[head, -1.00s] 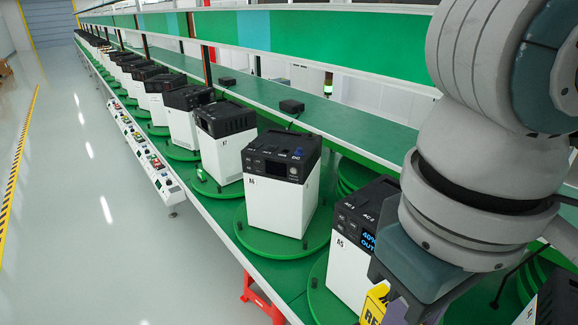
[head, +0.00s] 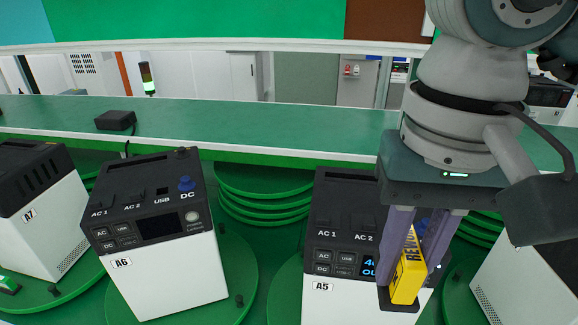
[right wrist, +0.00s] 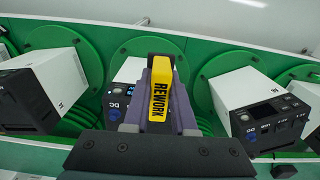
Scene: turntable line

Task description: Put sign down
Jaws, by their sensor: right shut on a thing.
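A yellow sign (head: 411,270) with black lettering that reads REWORK in the right wrist view (right wrist: 159,90) is held in my right gripper (head: 408,285). The gripper is shut on the sign. It is in front of the right part of the black-topped white unit A5 (head: 338,232) and hides part of its lit display. I cannot tell whether the sign touches the unit. My left gripper is not in view.
Unit A6 (head: 165,270) stands on a green turntable (head: 240,265) to the left, with unit A7 (head: 38,215) farther left. Another white unit (head: 530,275) is at the right. A green shelf (head: 270,125) runs behind, bearing a small black box (head: 115,120).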

